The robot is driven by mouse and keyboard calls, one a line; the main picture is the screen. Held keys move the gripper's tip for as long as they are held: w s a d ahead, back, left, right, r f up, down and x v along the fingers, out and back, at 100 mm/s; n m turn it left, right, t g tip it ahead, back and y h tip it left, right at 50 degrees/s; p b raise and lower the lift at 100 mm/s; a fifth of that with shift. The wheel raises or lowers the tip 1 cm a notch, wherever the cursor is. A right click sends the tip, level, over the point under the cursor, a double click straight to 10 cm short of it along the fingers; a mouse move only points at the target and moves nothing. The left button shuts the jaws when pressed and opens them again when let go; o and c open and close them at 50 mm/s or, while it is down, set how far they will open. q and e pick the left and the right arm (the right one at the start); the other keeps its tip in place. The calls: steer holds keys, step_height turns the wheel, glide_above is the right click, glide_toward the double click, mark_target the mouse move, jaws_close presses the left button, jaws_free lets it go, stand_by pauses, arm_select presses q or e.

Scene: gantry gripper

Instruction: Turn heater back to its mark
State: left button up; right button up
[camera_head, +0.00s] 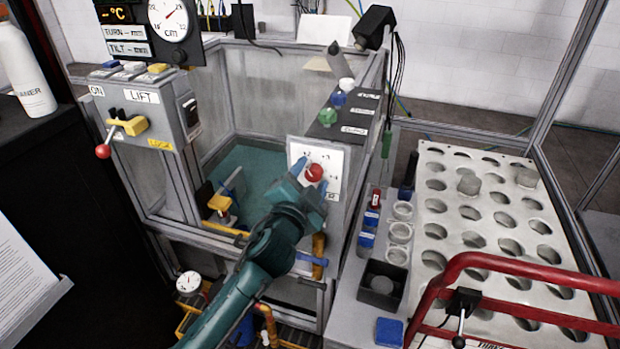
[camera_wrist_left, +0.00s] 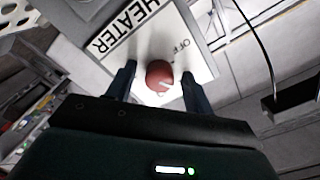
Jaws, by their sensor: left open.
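The heater knob is a round red knob (camera_head: 314,172) with a pale pointer line, on a white dial plate (camera_head: 332,160) fixed to the tank's front right corner. In the left wrist view the red knob (camera_wrist_left: 160,75) sits between the two fingers, and the plate (camera_wrist_left: 125,38) reads HEATER and OFF. My left gripper (camera_head: 312,178) is open around the knob, one finger on each side, with gaps showing. The fingers partly hide the dial's marks, so I cannot tell which mark the pointer meets. My right gripper is not in view.
The open water tank (camera_head: 250,165) lies behind the knob. A control box (camera_head: 150,110) with a red-tipped lever stands left. A white perforated rack (camera_head: 480,215) and a red tubular frame (camera_head: 450,270) are at right. Small bottles (camera_head: 368,225) and cups stand beside the rack.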

arm_select(q)
steer(key=b+v, duration=0.1)
steer(key=v, duration=1.2)
steer(key=s+a+f+n+g+y, duration=0.1)
steer(key=s+a+f+n+g, duration=0.2)
steer(key=s+a+f+n, duration=0.2)
steer(key=s+a+f+n+g+y+p, duration=0.1)
steer(key=s+a+f+n+g, duration=0.2)
steer(key=s+f, duration=0.8)
step_height(320, 180, down, 6)
steer(key=shift+a+f+n+g, duration=0.15)
steer(key=shift+a+n+g, duration=0.15)
steer(key=shift+a+n, duration=0.9)
steer(key=shift+d, duration=0.1)
